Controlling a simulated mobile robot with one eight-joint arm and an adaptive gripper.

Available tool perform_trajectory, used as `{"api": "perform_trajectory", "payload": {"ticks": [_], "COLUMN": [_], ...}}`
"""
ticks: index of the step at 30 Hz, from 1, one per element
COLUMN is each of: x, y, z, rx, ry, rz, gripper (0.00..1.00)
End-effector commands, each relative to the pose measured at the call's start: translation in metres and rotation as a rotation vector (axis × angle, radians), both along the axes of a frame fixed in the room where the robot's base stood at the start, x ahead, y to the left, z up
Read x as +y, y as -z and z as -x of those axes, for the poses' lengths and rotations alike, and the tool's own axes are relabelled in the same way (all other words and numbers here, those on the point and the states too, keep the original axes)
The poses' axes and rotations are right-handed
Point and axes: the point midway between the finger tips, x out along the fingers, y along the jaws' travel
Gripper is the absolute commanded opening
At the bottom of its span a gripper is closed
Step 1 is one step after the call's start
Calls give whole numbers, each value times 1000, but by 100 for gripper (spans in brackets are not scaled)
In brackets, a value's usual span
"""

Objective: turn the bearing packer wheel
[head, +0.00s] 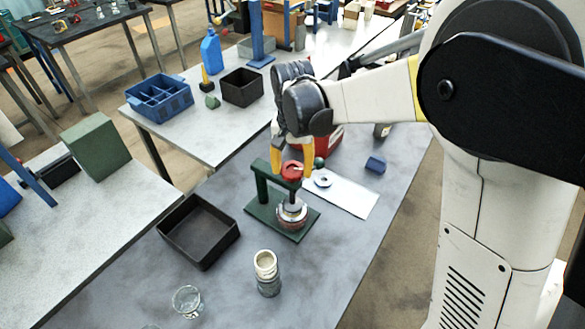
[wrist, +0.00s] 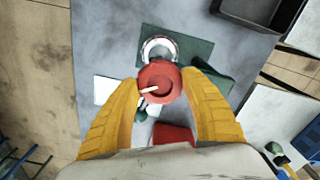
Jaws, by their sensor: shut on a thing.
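The bearing packer stands on the grey table as a green frame (head: 262,190) on a green base plate (head: 265,220). Its red wheel (head: 291,170) is at the top, above a round silver and reddish cup (head: 292,213). In the wrist view the red wheel (wrist: 160,82) lies between the yellow fingertips, with a pale handle across it. My gripper (head: 292,172) comes down from above and is shut on the wheel. The wrist view shows the gripper (wrist: 162,88) with one finger at each side of the wheel. The contact points are partly hidden by the fingers.
A black tray (head: 178,232) lies left of the packer. A jar (head: 267,273) and a glass (head: 187,301) stand in front. A white sheet (head: 350,197) with a ring, a blue block (head: 375,165) and a red container (head: 330,141) are to the right and behind.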

Motion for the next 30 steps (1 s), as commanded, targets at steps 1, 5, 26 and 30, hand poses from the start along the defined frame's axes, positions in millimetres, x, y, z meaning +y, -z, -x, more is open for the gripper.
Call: {"api": "perform_trajectory", "payload": {"ticks": [1, 5, 26, 30], "x": [0, 0, 0, 0], "y": [0, 0, 0, 0], "z": [0, 0, 0, 0], "rx": [0, 0, 0, 0], "ry": [14, 47, 118, 120], "rz": [0, 0, 0, 0], "gripper": [22, 22, 22, 22]}}
